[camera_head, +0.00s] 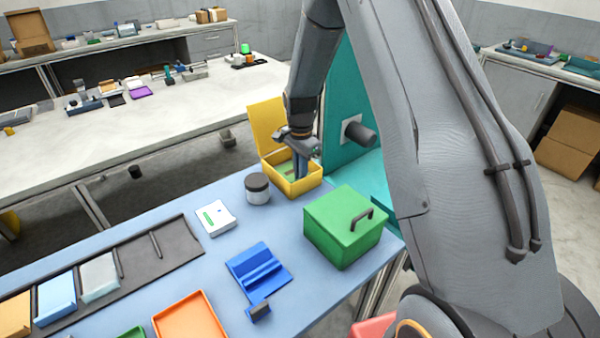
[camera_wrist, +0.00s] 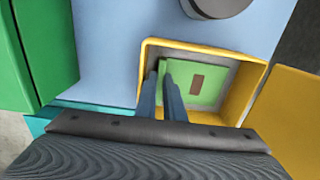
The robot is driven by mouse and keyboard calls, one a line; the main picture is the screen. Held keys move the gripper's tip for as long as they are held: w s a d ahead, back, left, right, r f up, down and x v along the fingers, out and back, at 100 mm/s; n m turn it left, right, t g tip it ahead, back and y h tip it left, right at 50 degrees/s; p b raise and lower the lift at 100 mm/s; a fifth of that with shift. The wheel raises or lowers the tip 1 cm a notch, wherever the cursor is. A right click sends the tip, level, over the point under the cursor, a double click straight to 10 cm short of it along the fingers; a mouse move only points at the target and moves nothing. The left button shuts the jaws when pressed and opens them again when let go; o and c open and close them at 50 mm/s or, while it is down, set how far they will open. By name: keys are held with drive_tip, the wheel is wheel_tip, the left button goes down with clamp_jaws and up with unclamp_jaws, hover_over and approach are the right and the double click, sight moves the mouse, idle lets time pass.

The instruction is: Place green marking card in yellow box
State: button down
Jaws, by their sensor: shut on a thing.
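The yellow box (camera_head: 309,183) stands open on the blue table with its lid raised at the back; it also shows in the wrist view (camera_wrist: 240,61). The green marking card (camera_wrist: 207,86), with a brown rectangle on it, is inside the box's walls, over a pale bottom. My gripper (camera_head: 300,168) reaches down into the box. In the wrist view its two fingers (camera_wrist: 163,85) are close together at the card's left edge and shut on it. Whether the card touches the bottom is hard to tell.
A dark-lidded jar (camera_head: 257,188) stands just left of the box. A green box with a handle (camera_head: 343,226) is close in front. A teal machine (camera_head: 340,110) rises behind.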

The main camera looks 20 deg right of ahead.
drive_tip(key=shift+f, duration=0.15)
drive_tip(key=c, duration=2.2)
unclamp_jaws()
drive_tip(key=shift+o, duration=0.2)
wheel_tip(320, 180, up, 12)
drive_tip(key=b, duration=0.4)
drive_tip(key=s+n, duration=0.4)
drive_tip(key=s, duration=0.5)
drive_tip(key=s+f+n, duration=0.1)
drive_tip(key=s+n, duration=0.4)
drive_tip(key=s, duration=0.4)
drive_tip(key=s+f+n+t, duration=0.1)
drive_tip(key=s+n, duration=0.3)
drive_tip(key=s, duration=0.5)
drive_tip(key=shift+a+n, duration=0.15)
drive_tip(key=shift+n, duration=0.15)
